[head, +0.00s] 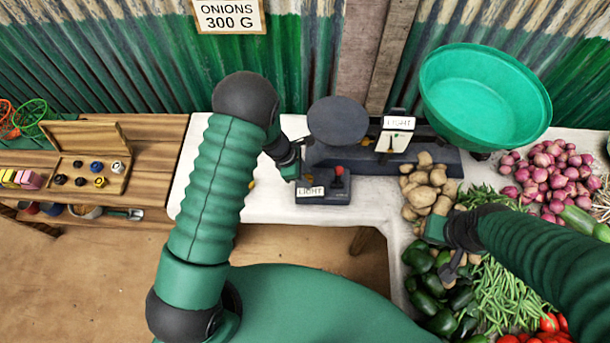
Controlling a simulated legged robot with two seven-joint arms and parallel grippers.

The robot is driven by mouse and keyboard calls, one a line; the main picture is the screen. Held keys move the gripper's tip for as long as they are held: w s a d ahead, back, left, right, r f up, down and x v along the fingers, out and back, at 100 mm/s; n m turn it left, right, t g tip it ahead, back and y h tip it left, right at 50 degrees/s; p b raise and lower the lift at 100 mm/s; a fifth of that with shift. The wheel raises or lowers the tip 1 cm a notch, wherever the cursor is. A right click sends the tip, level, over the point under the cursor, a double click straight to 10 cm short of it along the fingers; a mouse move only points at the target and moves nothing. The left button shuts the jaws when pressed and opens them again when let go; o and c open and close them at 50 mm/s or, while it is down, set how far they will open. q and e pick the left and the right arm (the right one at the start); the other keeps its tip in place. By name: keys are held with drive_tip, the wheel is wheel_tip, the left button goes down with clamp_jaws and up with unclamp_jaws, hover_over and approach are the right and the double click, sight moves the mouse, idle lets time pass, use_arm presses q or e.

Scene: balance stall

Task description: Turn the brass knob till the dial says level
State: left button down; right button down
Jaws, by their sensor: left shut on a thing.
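A dark balance scale (436,158) stands on the pale counter, with a flat dark round pan (337,121) at left and a green bowl (484,100) at right. Its white dial (393,142) stands between them under a label (399,122) reading LIGHT. A small dark box (337,190) in front has a red-topped part (338,171) and also reads LIGHT. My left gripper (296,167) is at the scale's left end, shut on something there. The brass knob is hidden by this gripper and arm. My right gripper (459,264) is over the vegetables; its jaw state is unclear.
Potatoes (427,188), onions (547,178), beans (505,299) and green peppers (428,281) crowd the right side. A wooden box of weights (90,172) sits on the left bench. A sign (228,15) reads ONIONS 300 G. The counter's front left is clear.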

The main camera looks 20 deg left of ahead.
use_arm(q)
drive_tip(key=shift+w, duration=0.1)
idle(0.4)
drive_tip(key=c, duration=1)
unclamp_jaws()
drive_tip(key=v, duration=1.6)
drive_tip(key=shift+r+p, duration=0.3)
drive_tip(key=shift+r, duration=0.05)
drive_tip(key=d+f+n+b, duration=0.1)
drive_tip(key=d+f, duration=0.1)
drive_tip(key=f, duration=0.3)
drive_tip(key=w+d+f+b, duration=0.1)
drive_tip(key=d+f, duration=0.1)
drive_tip(key=f, duration=0.3)
drive_tip(key=d+f+n+t+b, duration=0.1)
drive_tip(key=d+f, duration=0.1)
drive_tip(key=f, duration=0.3)
drive_tip(key=shift+w+f+n+y, duration=0.25)
drive_tip(key=shift+w+n+y, duration=0.05)
drive_tip(key=shift+y, duration=0.1)
